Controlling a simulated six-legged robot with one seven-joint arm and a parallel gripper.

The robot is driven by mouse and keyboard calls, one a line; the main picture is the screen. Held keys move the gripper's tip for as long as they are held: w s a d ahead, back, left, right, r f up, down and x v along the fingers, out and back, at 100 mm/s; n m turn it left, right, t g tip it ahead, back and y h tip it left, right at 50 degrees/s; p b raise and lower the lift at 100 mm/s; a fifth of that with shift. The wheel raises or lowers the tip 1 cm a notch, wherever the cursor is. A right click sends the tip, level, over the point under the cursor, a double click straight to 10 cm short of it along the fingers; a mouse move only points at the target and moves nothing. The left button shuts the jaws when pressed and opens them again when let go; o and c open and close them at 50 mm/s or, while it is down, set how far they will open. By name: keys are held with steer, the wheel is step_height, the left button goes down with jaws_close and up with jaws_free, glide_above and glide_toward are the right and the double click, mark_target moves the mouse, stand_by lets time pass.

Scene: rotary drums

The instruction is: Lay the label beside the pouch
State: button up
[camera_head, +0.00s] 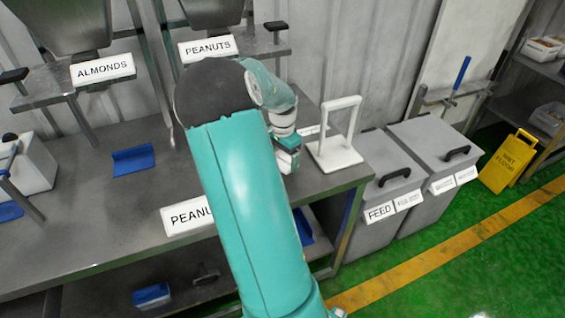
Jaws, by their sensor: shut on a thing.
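My gripper (288,158) is at the right end of the steel bench, just left of a white frame-like stand. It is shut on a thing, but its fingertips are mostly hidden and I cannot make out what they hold. A small pale strip (309,130) shows just right of the gripper; I cannot tell if it is a label. A white PEANUTS label (185,216) is at the bench's front edge, partly hidden by my arm. A blue flat piece (133,160) lies on the bench at left; I cannot tell if it is the pouch.
The white stand (338,152) is close right of my gripper. Hoppers marked ALMONDS (103,69) and PEANUTS (208,47) are behind the bench (110,215). Grey bins (437,155) stand at right.

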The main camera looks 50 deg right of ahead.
mark_target(282, 161)
steer(key=shift+f, duration=1.2)
steer(key=shift+f, duration=0.15)
steer(key=o, duration=0.9)
step_height(282, 161, up, 12)
steer(key=shift+r, duration=0.2)
steer(key=shift+a, duration=0.1)
